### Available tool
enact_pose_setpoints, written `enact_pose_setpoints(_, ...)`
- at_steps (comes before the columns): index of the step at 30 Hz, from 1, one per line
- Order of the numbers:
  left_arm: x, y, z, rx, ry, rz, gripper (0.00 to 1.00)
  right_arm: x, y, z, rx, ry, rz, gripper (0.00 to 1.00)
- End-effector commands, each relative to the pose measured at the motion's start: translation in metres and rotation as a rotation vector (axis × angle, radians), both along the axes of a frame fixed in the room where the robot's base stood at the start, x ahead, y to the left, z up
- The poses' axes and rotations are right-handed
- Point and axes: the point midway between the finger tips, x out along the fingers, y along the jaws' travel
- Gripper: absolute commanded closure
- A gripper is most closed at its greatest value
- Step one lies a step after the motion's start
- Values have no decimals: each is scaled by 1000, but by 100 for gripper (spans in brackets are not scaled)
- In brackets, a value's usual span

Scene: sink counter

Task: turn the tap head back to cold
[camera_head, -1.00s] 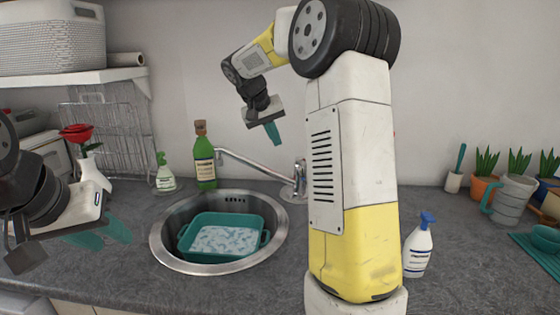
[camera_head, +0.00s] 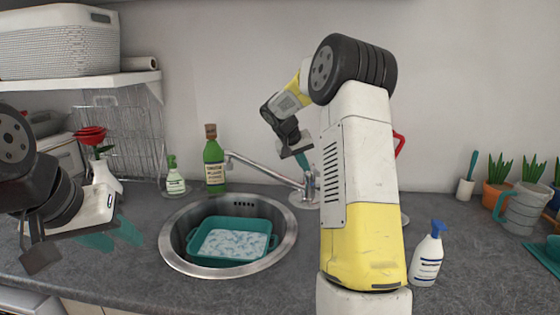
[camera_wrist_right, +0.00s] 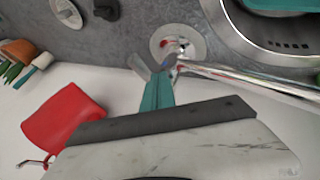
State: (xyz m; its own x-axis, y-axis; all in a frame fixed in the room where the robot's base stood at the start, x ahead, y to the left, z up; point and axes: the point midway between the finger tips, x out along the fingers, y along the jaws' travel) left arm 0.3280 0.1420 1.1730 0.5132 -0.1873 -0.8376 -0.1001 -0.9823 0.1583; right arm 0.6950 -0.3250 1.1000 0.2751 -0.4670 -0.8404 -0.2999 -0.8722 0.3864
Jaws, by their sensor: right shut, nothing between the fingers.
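The metal tap (camera_head: 309,187) stands at the back right of the sink, its long spout (camera_head: 262,170) reaching left over the basin. In the right wrist view, the tap's base plate (camera_wrist_right: 187,46) and spout (camera_wrist_right: 235,73) lie just beyond the fingers. My right gripper (camera_head: 303,162) comes down from above with its teal fingers together and empty. Its tips (camera_wrist_right: 156,78) overlap the tap head's grey parts in the wrist view; I cannot tell whether they touch. My left gripper (camera_head: 113,236) is open and empty over the counter left of the sink.
A teal tub (camera_head: 203,243) of soapy water sits in the sink (camera_head: 168,244). A green bottle (camera_head: 214,168) and soap dispenser (camera_head: 175,183) stand left of the tap. A spray bottle (camera_head: 427,260) stands right of my right arm. A red object (camera_wrist_right: 62,122) is near my right gripper.

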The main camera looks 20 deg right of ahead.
Motion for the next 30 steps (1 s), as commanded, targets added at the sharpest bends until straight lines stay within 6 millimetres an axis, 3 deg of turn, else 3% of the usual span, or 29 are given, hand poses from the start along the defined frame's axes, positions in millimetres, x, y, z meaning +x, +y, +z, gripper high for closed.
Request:
enact_pose_setpoints(14, 0, 0, 0, 0, 0, 0, 64, -1, -8, -2, 0, 0, 3, 100)
enact_pose_setpoints(21, 0, 0, 0, 0, 0, 0, 64, -9, -22, -2, -1, 0, 137, 100)
enact_pose_setpoints(30, 0, 0, 0, 0, 0, 0, 64, -11, -29, -2, 0, 1, 140, 100)
